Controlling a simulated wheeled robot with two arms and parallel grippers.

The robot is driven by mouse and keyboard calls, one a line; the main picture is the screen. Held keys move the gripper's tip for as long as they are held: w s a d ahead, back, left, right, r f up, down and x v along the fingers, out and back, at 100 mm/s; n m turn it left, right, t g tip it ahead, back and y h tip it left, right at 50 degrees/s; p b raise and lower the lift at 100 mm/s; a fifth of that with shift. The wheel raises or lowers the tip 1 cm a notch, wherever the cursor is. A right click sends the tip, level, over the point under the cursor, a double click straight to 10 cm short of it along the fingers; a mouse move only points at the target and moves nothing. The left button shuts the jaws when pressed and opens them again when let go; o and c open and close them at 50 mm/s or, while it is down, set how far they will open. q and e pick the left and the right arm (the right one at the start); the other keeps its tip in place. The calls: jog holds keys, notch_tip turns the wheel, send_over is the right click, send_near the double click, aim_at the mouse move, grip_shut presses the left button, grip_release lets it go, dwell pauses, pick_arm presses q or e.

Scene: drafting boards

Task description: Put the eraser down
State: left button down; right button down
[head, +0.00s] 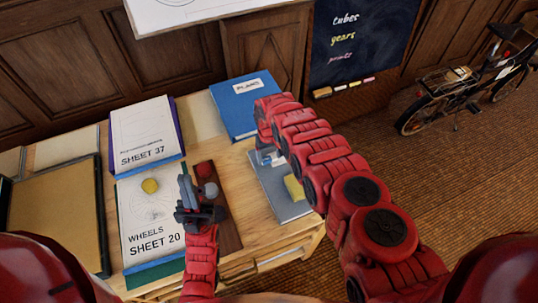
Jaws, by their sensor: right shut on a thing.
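My right arm reaches over the right part of the desk. Its gripper (267,150) points down over the grey-blue folder (278,205) and is mostly hidden by my own wrist. It is shut on a small white and blue thing, the eraser (267,160), which shows only in part. I cannot tell whether the eraser touches the folder. A yellow block (294,188) lies on the same folder, beside my arm. My left gripper (187,190) is over the desk between the Sheet 20 paper and the dark brown tray; its finger gap cannot be made out.
The Sheet 20 paper (145,215) bears a yellow round thing (150,186). The dark brown tray (228,230) holds a red and a grey round thing. The Sheet 37 stack (145,135) and a blue binder (243,105) lie behind. Bare wood (238,170) shows between tray and folder.

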jog(key=shift+f, duration=0.25)
jog(key=shift+f, duration=0.15)
grip_release()
